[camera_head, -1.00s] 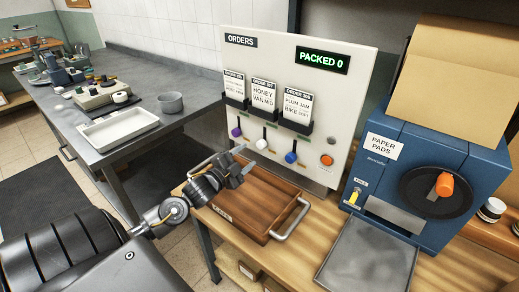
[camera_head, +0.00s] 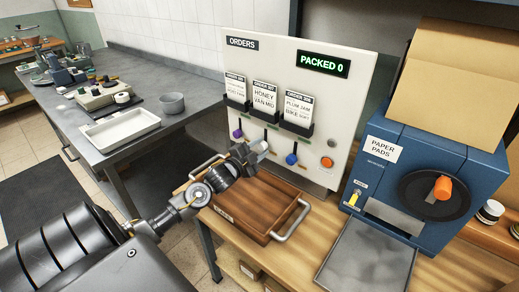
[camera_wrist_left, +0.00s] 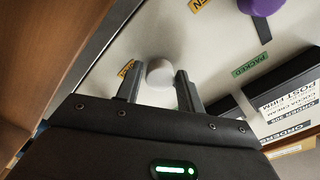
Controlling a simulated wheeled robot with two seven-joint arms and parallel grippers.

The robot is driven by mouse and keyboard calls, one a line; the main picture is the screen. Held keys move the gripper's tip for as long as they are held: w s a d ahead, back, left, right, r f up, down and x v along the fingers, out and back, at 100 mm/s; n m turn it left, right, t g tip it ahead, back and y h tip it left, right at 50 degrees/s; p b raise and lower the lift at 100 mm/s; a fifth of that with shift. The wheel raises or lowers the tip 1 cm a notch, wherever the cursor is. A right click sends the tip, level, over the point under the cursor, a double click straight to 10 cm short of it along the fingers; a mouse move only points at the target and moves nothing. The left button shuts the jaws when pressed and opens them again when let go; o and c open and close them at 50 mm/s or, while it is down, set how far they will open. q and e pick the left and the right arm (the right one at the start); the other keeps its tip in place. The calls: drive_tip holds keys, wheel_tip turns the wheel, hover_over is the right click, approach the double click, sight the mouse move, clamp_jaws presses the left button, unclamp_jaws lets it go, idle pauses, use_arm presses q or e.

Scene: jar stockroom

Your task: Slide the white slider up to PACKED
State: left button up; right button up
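The white slider (camera_wrist_left: 160,72) is a round white knob low on the cream ORDERS board (camera_head: 358,100). In the left wrist view it stands beside a yellow label (camera_wrist_left: 127,69), and a green PACKED label (camera_wrist_left: 250,65) lies farther along toward the ticket holders. My left gripper (camera_head: 257,149) is at the knob; in the left wrist view its two fingers (camera_wrist_left: 160,88) stand apart on either side of it, with narrow gaps. Whether either finger touches it I cannot tell. In the head view the gripper partly hides the knob. My right gripper is not in view.
A purple knob (camera_head: 238,133) and a blue knob (camera_head: 291,159) flank the white one, below black ticket holders. An orange button (camera_head: 327,162) is at the right. A wooden tray (camera_head: 262,226) with metal handles lies below my gripper. The display (camera_head: 323,64) reads PACKED 0.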

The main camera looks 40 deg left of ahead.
sight(266, 131)
use_arm(q)
clamp_jaws()
wheel_tip(266, 131, up, 6)
drive_tip(key=p, duration=0.5)
drive_tip(key=shift+f, duration=0.15)
drive_tip(key=shift+a+f, duration=0.1)
drive_tip(key=shift+o, duration=0.6)
unclamp_jaws()
drive_tip(key=shift+o, duration=1.3)
